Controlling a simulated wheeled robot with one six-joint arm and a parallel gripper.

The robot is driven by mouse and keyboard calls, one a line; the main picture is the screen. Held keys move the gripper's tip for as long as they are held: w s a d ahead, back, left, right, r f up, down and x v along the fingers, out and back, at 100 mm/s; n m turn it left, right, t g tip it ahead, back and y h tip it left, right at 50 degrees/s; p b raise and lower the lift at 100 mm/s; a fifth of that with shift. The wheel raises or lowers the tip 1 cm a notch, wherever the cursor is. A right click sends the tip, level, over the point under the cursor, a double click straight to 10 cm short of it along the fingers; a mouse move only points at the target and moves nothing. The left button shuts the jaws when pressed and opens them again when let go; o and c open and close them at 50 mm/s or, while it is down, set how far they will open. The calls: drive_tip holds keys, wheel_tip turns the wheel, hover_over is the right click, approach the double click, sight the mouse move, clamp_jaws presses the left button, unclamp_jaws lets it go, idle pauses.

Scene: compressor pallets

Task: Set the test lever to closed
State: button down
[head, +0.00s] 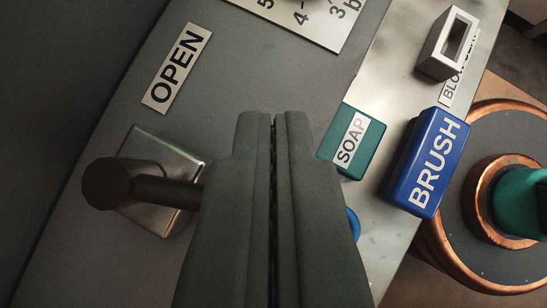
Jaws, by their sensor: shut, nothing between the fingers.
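The test lever (150,188) is a dark bar with a round knob at its left end, lying roughly level across a shiny metal plate (157,223) on the grey panel. An OPEN label (177,68) is fixed on the panel above it. No closed label shows. My gripper (273,120) is shut and empty, its two dark fingers pressed together, pointing up in the middle of the view. The lever's right end runs to the gripper's left edge and is hidden there. I cannot tell whether they touch.
A green SOAP block (348,143) is close right of my fingertips, with a blue BRUSH block (427,163) beyond it. A white hollow block (447,43) stands at upper right. A copper-rimmed round thing (497,107) is at far right. The panel around the OPEN label is clear.

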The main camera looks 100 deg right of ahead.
drive_tip(key=shift+w+a+m+g, duration=0.1)
drive_tip(key=shift+a+m+g, duration=0.15)
drive_tip(key=shift+m+g, duration=0.05)
drive_tip(key=shift+w+a, duration=0.1)
drive_tip(key=shift+a, duration=0.45)
drive_tip(key=shift+w+a, duration=0.1)
drive_tip(key=shift+a, duration=0.05)
drive_tip(key=shift+r, duration=0.1)
